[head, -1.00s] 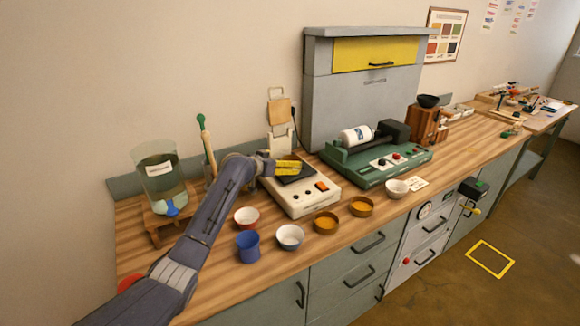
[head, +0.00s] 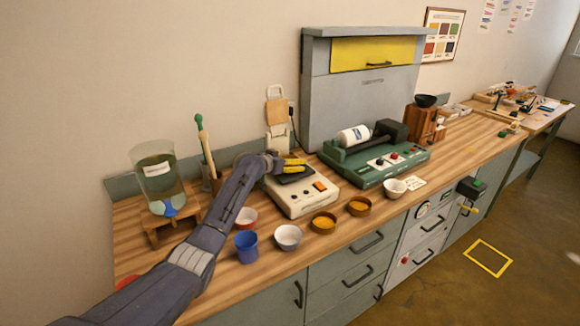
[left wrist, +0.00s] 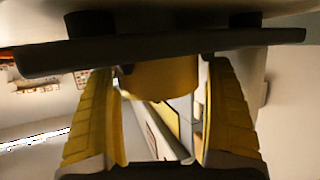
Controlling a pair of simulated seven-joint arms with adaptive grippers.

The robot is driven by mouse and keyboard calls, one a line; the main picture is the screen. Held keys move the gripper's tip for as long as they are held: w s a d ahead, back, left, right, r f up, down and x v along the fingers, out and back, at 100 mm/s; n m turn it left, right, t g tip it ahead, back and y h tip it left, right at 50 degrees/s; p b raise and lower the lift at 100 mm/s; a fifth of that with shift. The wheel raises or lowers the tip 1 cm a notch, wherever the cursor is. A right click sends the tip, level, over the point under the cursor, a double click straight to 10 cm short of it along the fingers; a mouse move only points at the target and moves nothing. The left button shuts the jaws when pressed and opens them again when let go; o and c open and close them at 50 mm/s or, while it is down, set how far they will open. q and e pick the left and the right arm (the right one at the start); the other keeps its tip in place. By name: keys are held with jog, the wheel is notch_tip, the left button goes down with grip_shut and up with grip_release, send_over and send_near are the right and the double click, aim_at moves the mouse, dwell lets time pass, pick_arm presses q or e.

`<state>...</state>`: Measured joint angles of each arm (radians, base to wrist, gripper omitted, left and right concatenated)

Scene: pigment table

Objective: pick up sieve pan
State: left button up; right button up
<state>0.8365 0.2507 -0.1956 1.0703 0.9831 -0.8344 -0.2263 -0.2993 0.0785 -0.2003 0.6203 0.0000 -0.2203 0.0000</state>
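My left gripper (head: 293,166) is over the black top plate of the white bench device, its two yellow fingers apart. In the left wrist view, a round brass-yellow pan (left wrist: 165,76) sits between the fingertips, just under a dark flat plate (left wrist: 160,52) in the picture. It looks like the sieve pan. The fingers (left wrist: 163,95) straddle it closely; I cannot tell whether both touch it. My right gripper is not in view.
The white device (head: 303,197) stands beside a green roller machine (head: 375,160). In front are a white bowl (head: 288,237), a blue cup (head: 246,247), and two bowls of orange powder (head: 323,222) (head: 359,206). A glass tank (head: 159,178) stands at left.

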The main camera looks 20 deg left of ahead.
pick_arm(q)
jog(key=c, duration=1)
